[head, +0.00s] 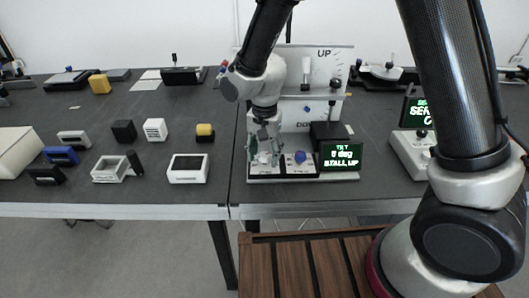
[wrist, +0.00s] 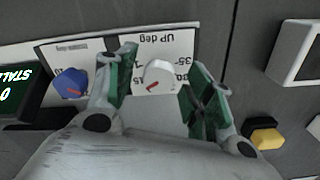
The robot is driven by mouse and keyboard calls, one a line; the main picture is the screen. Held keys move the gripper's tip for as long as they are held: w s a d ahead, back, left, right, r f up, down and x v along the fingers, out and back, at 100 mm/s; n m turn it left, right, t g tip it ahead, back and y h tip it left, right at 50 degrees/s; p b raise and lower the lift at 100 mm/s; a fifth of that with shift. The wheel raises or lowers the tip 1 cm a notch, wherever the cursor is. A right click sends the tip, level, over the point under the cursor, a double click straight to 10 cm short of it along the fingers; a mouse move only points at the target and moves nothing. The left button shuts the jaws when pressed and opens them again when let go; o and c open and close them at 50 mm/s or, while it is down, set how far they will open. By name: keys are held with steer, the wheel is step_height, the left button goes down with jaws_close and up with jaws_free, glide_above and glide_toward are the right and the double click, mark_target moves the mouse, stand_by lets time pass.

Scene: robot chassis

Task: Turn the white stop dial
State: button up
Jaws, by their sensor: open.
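The white dial (wrist: 158,77) with a red pointer mark sits on a white scale plate marked "UP deg" with degree numbers. My gripper (wrist: 163,68) is open, with its green-padded fingers to either side of the dial. I cannot tell whether either pad touches it. In the head view my gripper (head: 265,152) points down over the left of the small panel, largely hiding the dial there. A blue dial (wrist: 71,84) with a red mark is beside it; it also shows in the head view (head: 300,157).
An upright white board (head: 328,62) is behind. A white-framed box (head: 188,168) and a yellow-topped block (head: 204,131) stand to the left, with free dark table between.

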steer(key=c, duration=1)
